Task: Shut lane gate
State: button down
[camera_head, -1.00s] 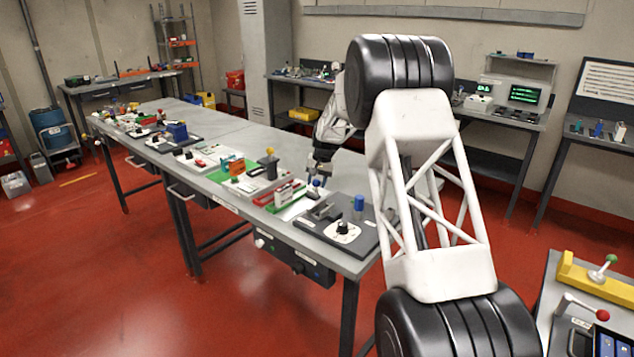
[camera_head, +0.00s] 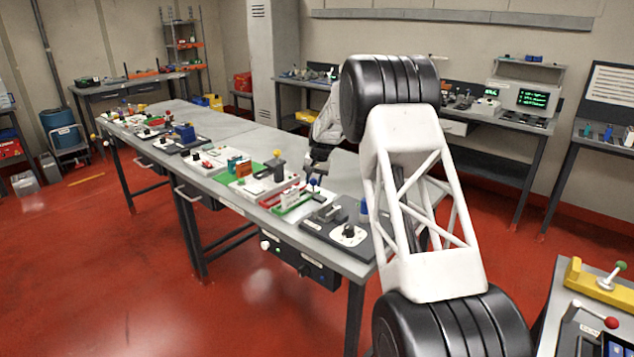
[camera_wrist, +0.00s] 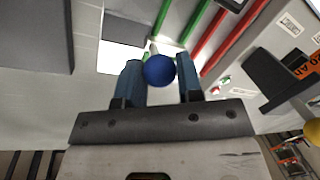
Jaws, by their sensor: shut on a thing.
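A blue ball knob (camera_wrist: 159,70) sits between the two fingers of my gripper (camera_wrist: 159,80) in the wrist view, with a pale stem beyond it. My gripper is shut on this knob. In the head view the blue knob (camera_head: 313,183) is a small dot just below my gripper (camera_head: 317,172), above the bench. Beside the knob run a green rail (camera_wrist: 196,25) and red rails (camera_wrist: 210,52) on a pale surface. The same red and green lane unit (camera_head: 290,200) shows at the bench's front edge. The gate itself is not clearly distinguishable.
A dark panel with a white dial (camera_head: 348,235) stands right of the lane unit. A grey fixture with a dark knob (camera_head: 279,170) stands to its left. Several other devices line the long bench (camera_head: 225,135). My arm covers the bench's right end.

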jog(key=shift+w+a+r, duration=0.1)
jog(key=shift+a, duration=0.1)
jog(key=c, duration=0.8)
grip_release()
jog(key=shift+s+d+r, duration=0.1)
jog(key=shift+d+r, duration=0.15)
jog(key=shift+r, duration=1)
jog(key=shift+s+d+r, duration=0.1)
jog(key=shift+d+r, duration=0.15)
jog(key=shift+r, duration=1)
jog(key=shift+d+r, duration=0.25)
jog(key=shift+r, duration=1)
